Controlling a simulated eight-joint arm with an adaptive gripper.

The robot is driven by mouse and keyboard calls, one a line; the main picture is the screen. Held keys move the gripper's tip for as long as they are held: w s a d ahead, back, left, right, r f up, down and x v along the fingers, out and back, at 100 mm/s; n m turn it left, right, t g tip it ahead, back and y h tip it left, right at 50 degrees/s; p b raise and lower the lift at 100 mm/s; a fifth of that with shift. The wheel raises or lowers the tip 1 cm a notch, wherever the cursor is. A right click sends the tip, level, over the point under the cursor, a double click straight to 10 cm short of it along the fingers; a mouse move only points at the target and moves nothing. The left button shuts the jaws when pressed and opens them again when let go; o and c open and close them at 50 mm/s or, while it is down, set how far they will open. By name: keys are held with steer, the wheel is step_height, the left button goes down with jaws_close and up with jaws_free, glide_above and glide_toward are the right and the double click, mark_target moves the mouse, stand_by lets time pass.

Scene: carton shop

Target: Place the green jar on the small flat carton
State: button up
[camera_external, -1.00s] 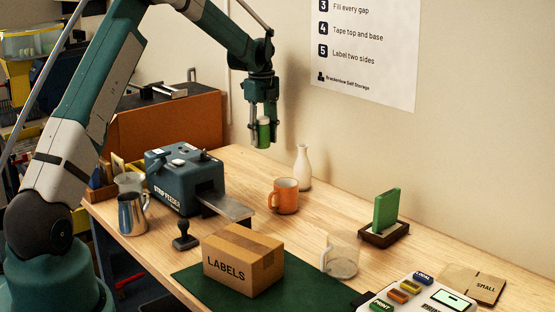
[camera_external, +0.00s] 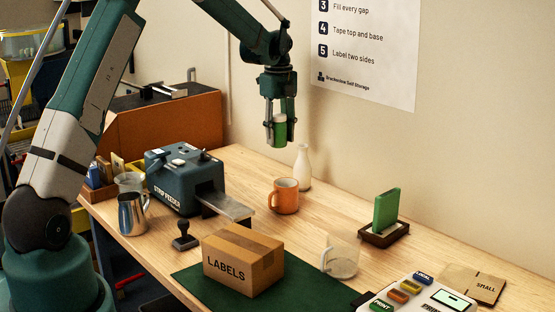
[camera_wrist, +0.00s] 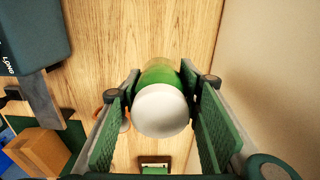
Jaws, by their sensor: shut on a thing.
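The green jar (camera_external: 279,129) with a white lid is held between the fingers of my gripper (camera_external: 279,132), high above the table near the wall. In the wrist view my gripper (camera_wrist: 163,110) is shut on the jar, and its white lid (camera_wrist: 161,110) faces the camera. The small flat carton (camera_external: 474,284), marked SMALL, lies flat on the table at the far right front, well away from my gripper. The carton does not show in the wrist view.
A white bottle (camera_external: 303,168) and an orange mug (camera_external: 285,196) stand below the gripper.

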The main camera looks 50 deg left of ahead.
steer(key=s+d+r+p, duration=0.1)
steer(key=d+r, duration=0.1)
steer(key=d, duration=0.7)
steer(key=s+d+r, duration=0.2)
steer(key=d, duration=0.7)
steer(key=m+b, duration=0.1)
steer(key=m, duration=0.1)
glide_above(471, 283)
step_height(471, 283, down, 7)
steer(key=shift+r, duration=0.15)
steer(key=shift+f, duration=3.1)
steer(key=shift+f, duration=0.1)
steer(key=shift+f, duration=1.8)
